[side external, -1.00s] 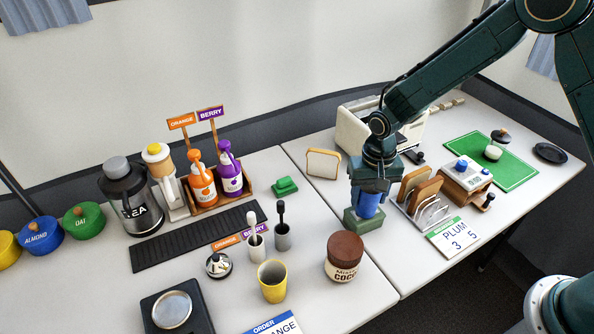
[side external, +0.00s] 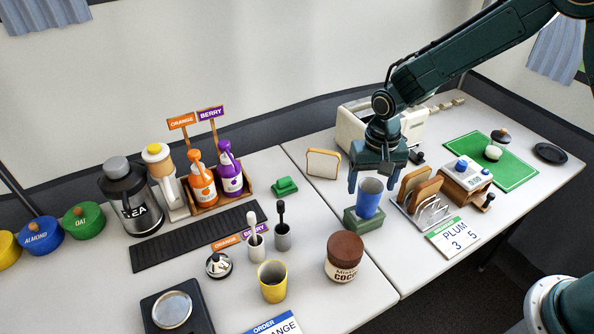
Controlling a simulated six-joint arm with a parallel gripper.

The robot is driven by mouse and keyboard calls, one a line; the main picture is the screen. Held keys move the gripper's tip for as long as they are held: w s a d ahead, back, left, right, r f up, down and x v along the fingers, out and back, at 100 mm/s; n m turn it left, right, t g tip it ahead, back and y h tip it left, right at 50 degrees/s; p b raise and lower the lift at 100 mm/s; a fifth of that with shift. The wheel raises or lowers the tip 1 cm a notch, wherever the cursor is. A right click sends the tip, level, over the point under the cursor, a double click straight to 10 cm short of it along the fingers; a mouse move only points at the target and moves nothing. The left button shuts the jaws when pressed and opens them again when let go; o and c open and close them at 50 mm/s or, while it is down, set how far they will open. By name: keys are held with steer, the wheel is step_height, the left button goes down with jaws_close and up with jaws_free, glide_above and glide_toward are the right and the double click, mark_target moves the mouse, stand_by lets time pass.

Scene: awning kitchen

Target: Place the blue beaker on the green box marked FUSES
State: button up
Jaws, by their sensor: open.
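The blue beaker (side external: 369,198) stands upright on top of a small green box (side external: 362,220) on the right-hand counter. Any marking on the box is too small to read. My gripper (side external: 372,188) is open, pointing down above the beaker. Its fingers are apart on either side, near the height of the beaker's rim, with the left fingertip clear of the beaker. The right finger is partly hidden close to the toast rack.
A toast rack (side external: 428,212) with bread stands just right of the beaker. A cocoa jar (side external: 344,256) stands in front.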

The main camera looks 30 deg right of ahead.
step_height(320, 180, up, 8)
stand_by(0.4)
stand_by(0.5)
steer(key=s+d+r+n+t, duration=0.1)
steer(key=s+d+r, duration=0.2)
steer(key=s+r, duration=0.3)
steer(key=s+d+r+n+t, duration=0.1)
steer(key=s+d+r+t, duration=0.15)
steer(key=s+r, duration=0.35)
steer(key=s+d+r+n+t, duration=0.1)
steer(key=s+r, duration=0.1)
steer(key=s, duration=0.4)
steer(key=s+d+r+n+t, duration=0.1)
steer(key=s+d+r, duration=0.1)
steer(key=s, duration=0.5)
steer(key=shift+d, duration=0.25)
